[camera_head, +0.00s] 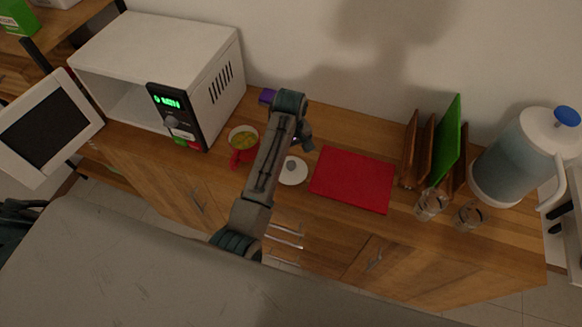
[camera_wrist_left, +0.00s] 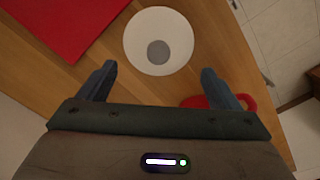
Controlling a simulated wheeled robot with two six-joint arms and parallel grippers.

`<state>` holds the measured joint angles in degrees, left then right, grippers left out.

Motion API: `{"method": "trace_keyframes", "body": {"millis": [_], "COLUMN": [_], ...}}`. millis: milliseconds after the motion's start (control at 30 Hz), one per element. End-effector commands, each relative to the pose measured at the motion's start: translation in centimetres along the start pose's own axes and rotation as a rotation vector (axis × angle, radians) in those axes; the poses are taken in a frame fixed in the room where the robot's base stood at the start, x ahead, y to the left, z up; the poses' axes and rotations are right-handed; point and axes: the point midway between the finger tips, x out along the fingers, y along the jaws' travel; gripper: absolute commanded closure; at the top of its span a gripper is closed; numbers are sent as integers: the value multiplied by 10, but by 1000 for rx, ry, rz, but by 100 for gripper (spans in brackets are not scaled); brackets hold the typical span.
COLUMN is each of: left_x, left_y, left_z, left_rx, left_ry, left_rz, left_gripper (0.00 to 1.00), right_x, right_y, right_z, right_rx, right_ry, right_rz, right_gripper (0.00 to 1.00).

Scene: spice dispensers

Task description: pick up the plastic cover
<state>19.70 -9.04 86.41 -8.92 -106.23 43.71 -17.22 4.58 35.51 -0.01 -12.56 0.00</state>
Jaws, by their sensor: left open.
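The plastic cover (camera_head: 293,171) is a white round disc with a grey knob in its middle. It lies on the wooden counter between the red bowl and the red mat. It also shows in the left wrist view (camera_wrist_left: 137,42), with its grey knob (camera_wrist_left: 158,52) facing me. My left gripper (camera_head: 304,143) is above the counter near the cover, at the end of the arm. In the left wrist view the left gripper's (camera_wrist_left: 158,72) two fingers are spread apart, with the cover beyond and between them, and nothing is held. My right gripper is not in view.
A red bowl (camera_head: 236,157) with yellow contents stands left of the cover. A red mat (camera_head: 352,179) lies to its right. A white microwave (camera_head: 205,60) with its door open is at the left. Glasses (camera_head: 431,205), boards in a rack and a water dispenser (camera_head: 525,155) stand at the right.

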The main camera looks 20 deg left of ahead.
Motion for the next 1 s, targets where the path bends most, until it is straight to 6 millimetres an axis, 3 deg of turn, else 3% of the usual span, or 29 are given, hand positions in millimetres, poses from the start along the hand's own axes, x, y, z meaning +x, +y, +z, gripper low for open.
{"method": "trace_keyframes", "body": {"millis": [267, 533, 833, 1000], "left_x": [20, 57, 64, 64], "left_y": [0, 2, 2, 2], "left_z": [2, 3, 3, 3], "left_rx": [2, 2, 1, 1], "left_ry": [-2, -2, 0, 0], "left_rz": [-1, 0, 2, 2], "left_gripper": [15, 15, 15, 47], "right_x": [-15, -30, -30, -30], "right_y": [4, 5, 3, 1], "right_z": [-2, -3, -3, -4], "right_rx": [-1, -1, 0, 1], "right_ry": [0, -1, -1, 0], "right_rz": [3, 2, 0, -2], "right_gripper": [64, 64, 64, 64]}}
